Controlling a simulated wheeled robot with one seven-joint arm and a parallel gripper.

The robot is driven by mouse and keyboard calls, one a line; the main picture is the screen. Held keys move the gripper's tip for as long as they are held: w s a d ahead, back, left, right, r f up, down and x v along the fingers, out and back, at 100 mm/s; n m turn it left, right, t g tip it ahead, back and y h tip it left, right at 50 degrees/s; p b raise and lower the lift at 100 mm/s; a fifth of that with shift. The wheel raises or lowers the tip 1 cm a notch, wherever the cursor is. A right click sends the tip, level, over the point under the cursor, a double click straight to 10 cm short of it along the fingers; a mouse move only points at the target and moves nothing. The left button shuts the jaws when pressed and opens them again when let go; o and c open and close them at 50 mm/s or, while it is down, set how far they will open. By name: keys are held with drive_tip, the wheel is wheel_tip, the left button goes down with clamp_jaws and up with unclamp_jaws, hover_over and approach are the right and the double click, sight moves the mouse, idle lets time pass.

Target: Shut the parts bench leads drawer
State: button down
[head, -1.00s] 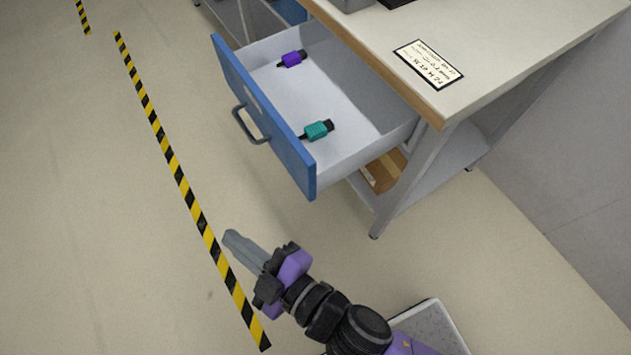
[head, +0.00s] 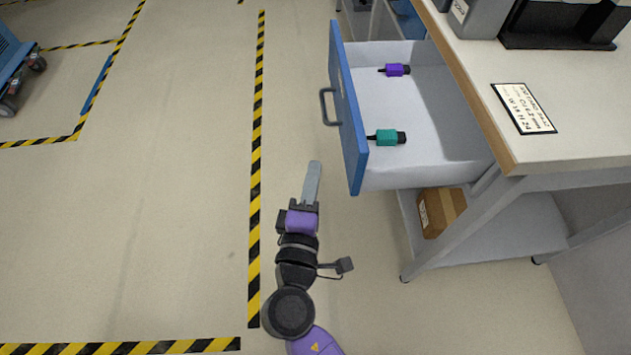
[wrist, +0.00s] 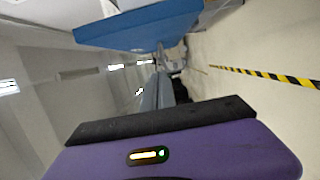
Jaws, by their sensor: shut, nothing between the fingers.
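The leads drawer is pulled out of the parts bench (head: 560,95), with a blue front (head: 347,105) and a grey handle (head: 327,107) facing left. A purple connector (head: 397,70) and a teal connector (head: 389,138) lie inside on its pale floor. My gripper (head: 315,165) is shut and empty, in front of the drawer front and below the handle in the head view, apart from both. In the wrist view my gripper (wrist: 162,85) points ahead, with a blue panel (wrist: 140,28), seemingly the drawer front, above it.
A cardboard box (head: 441,210) sits on the bench's lower shelf (head: 490,230). A label card (head: 524,108) and dark equipment (head: 562,22) are on the benchtop. Floor left of the drawer is clear, crossed by striped tape (head: 256,180). A blue cart (head: 15,60) stands far left.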

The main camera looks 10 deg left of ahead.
drive_tip(key=w+d, duration=0.3)
drive_tip(key=w, duration=0.4)
drive_tip(key=shift+d, duration=0.3)
